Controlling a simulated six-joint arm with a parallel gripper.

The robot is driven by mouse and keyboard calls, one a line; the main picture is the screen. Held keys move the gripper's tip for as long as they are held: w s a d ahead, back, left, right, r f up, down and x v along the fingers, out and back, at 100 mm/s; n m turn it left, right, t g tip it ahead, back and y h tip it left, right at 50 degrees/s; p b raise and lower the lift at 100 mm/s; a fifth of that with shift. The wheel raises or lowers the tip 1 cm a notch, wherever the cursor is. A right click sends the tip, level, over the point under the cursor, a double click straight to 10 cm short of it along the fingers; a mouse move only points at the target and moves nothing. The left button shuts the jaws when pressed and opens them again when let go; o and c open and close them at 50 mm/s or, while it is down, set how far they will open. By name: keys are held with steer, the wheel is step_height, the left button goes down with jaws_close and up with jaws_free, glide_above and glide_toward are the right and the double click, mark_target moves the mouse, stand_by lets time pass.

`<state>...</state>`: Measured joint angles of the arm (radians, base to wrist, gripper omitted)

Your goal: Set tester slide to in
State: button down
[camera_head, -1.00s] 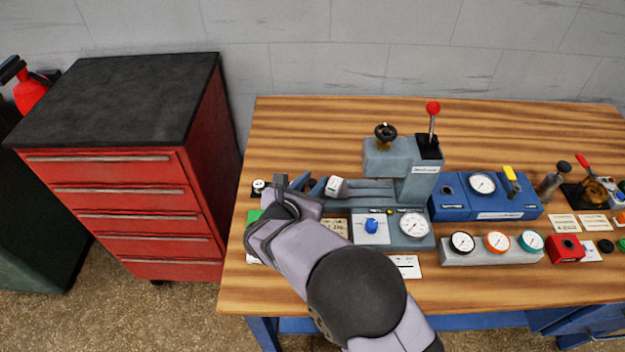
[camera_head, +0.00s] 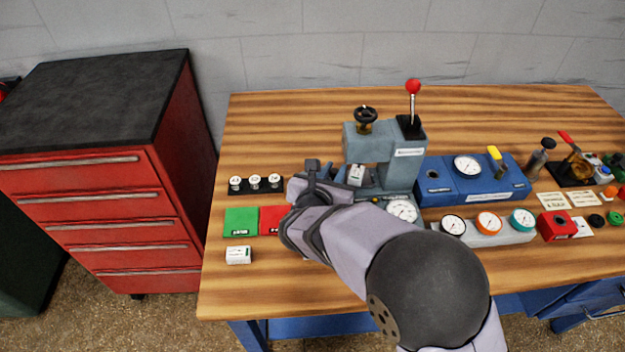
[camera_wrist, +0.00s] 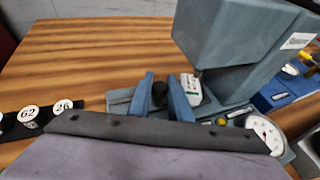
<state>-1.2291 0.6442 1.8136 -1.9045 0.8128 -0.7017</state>
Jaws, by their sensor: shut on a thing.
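The grey-blue tester (camera_head: 402,165) stands on the wooden bench, with a black handwheel on top and a red-knobbed lever. Its slide carries a small white labelled block (camera_head: 356,175), which sits under the tester's overhanging head. The block also shows in the wrist view (camera_wrist: 191,88), just right of my fingers. My gripper (camera_wrist: 160,86) is at the slide's left end, its two blue-grey fingers closed on a small dark knob (camera_wrist: 160,93) between them. My wrist and forearm hide much of the slide's front and the tester's base in the head view.
Left of my gripper lie a black strip with numbered white discs (camera_head: 255,184), a green tile (camera_head: 241,221), a red tile (camera_head: 271,220) and a small white box (camera_head: 238,254). A blue unit (camera_head: 470,183) and a row of gauges (camera_head: 488,228) stand right.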

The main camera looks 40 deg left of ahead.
steer(key=shift+w+d, duration=0.2)
steer(key=shift+d, duration=0.05)
steer(key=c, duration=1.9)
jaws_free()
steer(key=shift+w+d, duration=0.1)
steer(key=shift+s+r, duration=0.2)
steer(key=shift+s, duration=0.45)
steer(key=shift+d+b+v, duration=0.2)
steer(key=shift+b+v, duration=0.35)
steer(key=shift+v, duration=2.5)
